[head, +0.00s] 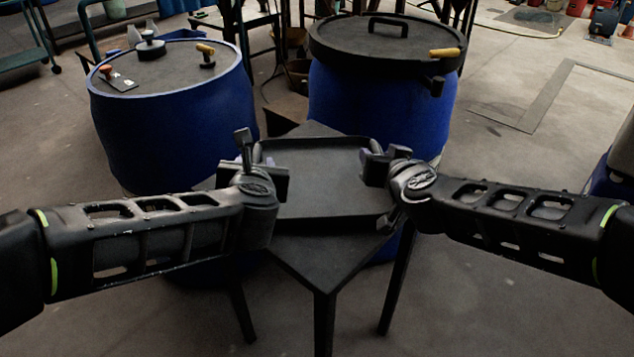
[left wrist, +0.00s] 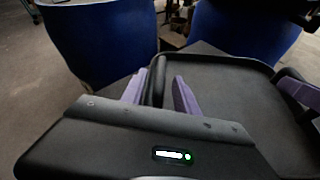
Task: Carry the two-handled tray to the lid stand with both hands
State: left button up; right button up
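The black two-handled tray (head: 330,188) is flat and empty, over the top of the dark stand (head: 318,268). I cannot tell whether it rests on it or hangs just above. My left gripper (head: 250,172) is at the tray's left side. In the left wrist view its purple fingers (left wrist: 160,92) stand on either side of the tray's handle (left wrist: 155,78), with a narrow gap showing, so it looks open around it. My right gripper (head: 374,167) is at the tray's right side; its fingertips are mostly hidden, and its purple finger shows at the right edge in the left wrist view (left wrist: 300,90).
Two blue vats stand behind the stand: the left vat (head: 180,125) with fittings on its top, the right vat (head: 375,105) under a black lid (head: 385,42) with a handle and yellow grip. Open floor (head: 520,290) lies to the right.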

pick_arm(q)
jog(key=v, duration=0.6)
jog(key=shift+s+r, duration=0.2)
jog(key=shift+s, duration=0.15)
pick_arm(e)
jog(key=shift+v, duration=6.05)
